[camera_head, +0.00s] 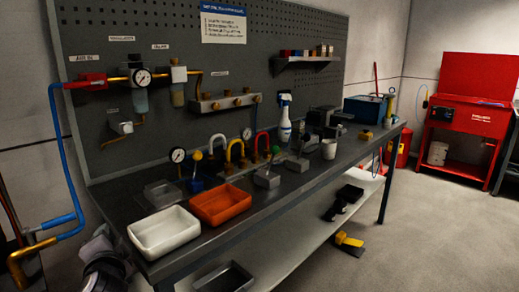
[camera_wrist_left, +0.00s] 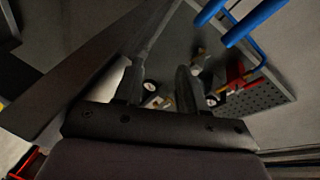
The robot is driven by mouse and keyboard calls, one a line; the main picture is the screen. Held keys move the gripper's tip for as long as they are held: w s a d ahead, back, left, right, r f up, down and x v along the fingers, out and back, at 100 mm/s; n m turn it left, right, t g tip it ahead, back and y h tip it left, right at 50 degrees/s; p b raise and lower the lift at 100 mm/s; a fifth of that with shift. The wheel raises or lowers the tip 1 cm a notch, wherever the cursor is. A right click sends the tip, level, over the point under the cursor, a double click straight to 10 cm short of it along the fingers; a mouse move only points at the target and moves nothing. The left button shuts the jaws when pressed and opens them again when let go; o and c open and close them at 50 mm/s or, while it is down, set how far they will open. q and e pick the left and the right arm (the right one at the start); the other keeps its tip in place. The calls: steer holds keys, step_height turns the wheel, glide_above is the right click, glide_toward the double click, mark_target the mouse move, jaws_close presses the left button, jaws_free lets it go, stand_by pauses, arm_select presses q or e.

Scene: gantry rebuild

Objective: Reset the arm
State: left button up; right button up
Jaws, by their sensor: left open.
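My left arm and gripper (camera_head: 104,262) show only in part at the lower left of the head view, beside the left end of the workbench (camera_head: 190,266). In the left wrist view two dark fingers of the left gripper (camera_wrist_left: 160,84) stand apart. I see nothing held between them. Bench fittings and gauges show beyond the fingers, tilted and small. My right gripper is in neither view.
A white tray (camera_head: 164,232) and an orange tray (camera_head: 221,204) stand near the bench's left front. A blue hose (camera_head: 64,160) and brass pipe (camera_head: 32,250) rise at the left. A grey pegboard (camera_head: 100,60) backs the bench. The floor (camera_head: 420,220) at right is mostly clear.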

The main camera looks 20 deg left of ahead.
arm_select(q)
steer(key=s+d+f+n+g+h, duration=0.1)
steer(key=s+d+f+g+h, duration=0.2)
steer(key=s+d+f+h, duration=0.55)
steer(key=s+d+f+n+g+h, duration=0.1)
steer(key=s+d+f+g+h, duration=0.1)
steer(key=s+d+f, duration=0.45)
steer(key=s+d+f+g+h, duration=0.1)
steer(key=s+d+f+g, duration=0.2)
steer(key=s+d, duration=0.5)
steer(key=w+d+f+t+h+p, duration=0.2)
steer(key=w+d+f+t, duration=0.1)
steer(key=w+f+t, duration=0.4)
